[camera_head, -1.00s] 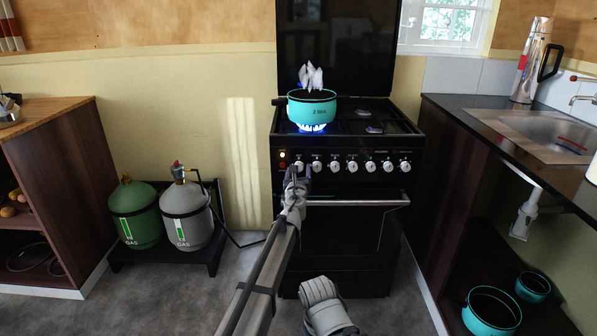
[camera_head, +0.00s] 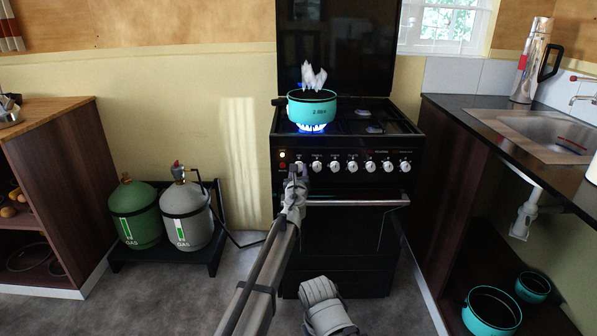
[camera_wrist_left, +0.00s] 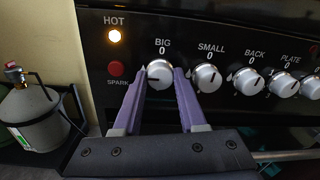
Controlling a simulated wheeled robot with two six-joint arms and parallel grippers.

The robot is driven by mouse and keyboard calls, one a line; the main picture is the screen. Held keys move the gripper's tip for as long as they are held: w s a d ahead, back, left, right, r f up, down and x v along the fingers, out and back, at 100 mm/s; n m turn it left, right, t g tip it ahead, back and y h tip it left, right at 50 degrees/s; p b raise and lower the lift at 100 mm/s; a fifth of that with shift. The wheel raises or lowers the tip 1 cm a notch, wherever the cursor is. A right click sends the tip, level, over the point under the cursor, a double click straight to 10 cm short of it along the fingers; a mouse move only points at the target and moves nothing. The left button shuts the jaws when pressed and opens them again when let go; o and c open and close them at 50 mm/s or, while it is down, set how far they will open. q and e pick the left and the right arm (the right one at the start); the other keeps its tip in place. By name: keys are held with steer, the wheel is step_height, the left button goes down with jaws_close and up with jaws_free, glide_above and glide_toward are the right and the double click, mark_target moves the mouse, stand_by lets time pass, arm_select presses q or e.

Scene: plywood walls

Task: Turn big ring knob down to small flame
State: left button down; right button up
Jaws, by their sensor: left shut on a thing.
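The big ring knob (camera_wrist_left: 160,75) is a silver knob under the label BIG in the left wrist view, the leftmost of the row. My left gripper (camera_wrist_left: 161,76) has its two purple fingers shut on its sides. In the head view my left gripper (camera_head: 298,171) reaches up to the left end of the knob row and partly hides that knob. A blue flame (camera_head: 311,127) burns under the turquoise pot (camera_head: 312,107) on the front left ring. White steam (camera_head: 313,78) rises from the pot. My right gripper (camera_head: 322,300) shows low in the middle, its fingers unclear.
The small ring knob (camera_wrist_left: 207,78) is close right of my fingers. The red spark button (camera_wrist_left: 116,68) and lit HOT lamp (camera_wrist_left: 115,36) are at the left. The oven handle (camera_head: 358,201) runs below the knobs. Gas bottles (camera_head: 187,216) stand left of the stove.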

stand_by(0.3)
arm_select(q)
steer(key=shift+f+n+y+b, duration=0.1)
steer(key=shift+n+y+b, duration=0.35)
steer(key=shift+n, duration=8.65)
steer(key=shift+c, duration=2.3)
jaws_free()
